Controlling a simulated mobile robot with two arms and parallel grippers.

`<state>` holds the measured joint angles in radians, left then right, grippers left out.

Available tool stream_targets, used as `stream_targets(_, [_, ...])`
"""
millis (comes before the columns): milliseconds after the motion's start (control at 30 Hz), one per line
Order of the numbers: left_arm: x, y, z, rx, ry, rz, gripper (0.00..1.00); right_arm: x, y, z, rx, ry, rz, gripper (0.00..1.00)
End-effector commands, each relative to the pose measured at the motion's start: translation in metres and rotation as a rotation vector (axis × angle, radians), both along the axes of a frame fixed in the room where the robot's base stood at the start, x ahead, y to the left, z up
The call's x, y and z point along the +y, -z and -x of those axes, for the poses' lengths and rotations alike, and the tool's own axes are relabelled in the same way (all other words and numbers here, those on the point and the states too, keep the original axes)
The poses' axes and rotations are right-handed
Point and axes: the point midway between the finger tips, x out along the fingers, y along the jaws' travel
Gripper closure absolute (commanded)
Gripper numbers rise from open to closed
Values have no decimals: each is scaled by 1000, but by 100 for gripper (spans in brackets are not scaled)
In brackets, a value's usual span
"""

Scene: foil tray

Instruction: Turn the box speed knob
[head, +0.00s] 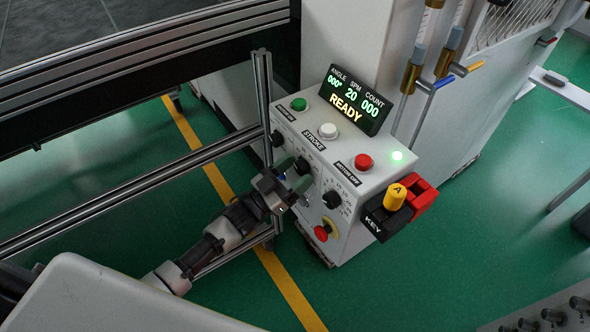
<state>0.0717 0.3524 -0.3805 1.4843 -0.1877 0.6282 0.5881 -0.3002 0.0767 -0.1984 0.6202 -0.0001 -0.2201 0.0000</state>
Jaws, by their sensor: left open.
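The control box is white (352,238), with several black knobs on its sloped front face. One black knob (303,165) sits in the middle, another (278,138) is to its upper left, and a third (332,199) is to its lower right with a printed scale. The labels are too small to tell which is the speed knob. My left gripper (294,174) is open, its two greenish fingertips close to the middle knob. I cannot tell whether they touch it. My right gripper is not in view.
The box top carries green (299,104), white (328,131) and red (363,161) buttons and a display (354,99) reading READY, SPM 20. A metal rail post (263,95) stands left of the box.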

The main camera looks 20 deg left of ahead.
Motion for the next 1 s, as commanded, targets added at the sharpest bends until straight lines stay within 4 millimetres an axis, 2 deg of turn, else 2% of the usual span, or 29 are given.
stream_targets(200, [0,0,0,1,0,1,36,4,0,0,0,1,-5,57])
stream_targets(500, [0,0,0,1,0,1,82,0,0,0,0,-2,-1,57])
stream_targets(533, [0,0,0,1,0,1,84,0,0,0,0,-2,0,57])
stream_targets(767, [0,1,0,-14,1,-18,84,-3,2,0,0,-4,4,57])
stream_targets(1000, [1,2,0,-91,2,-115,84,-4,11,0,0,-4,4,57])
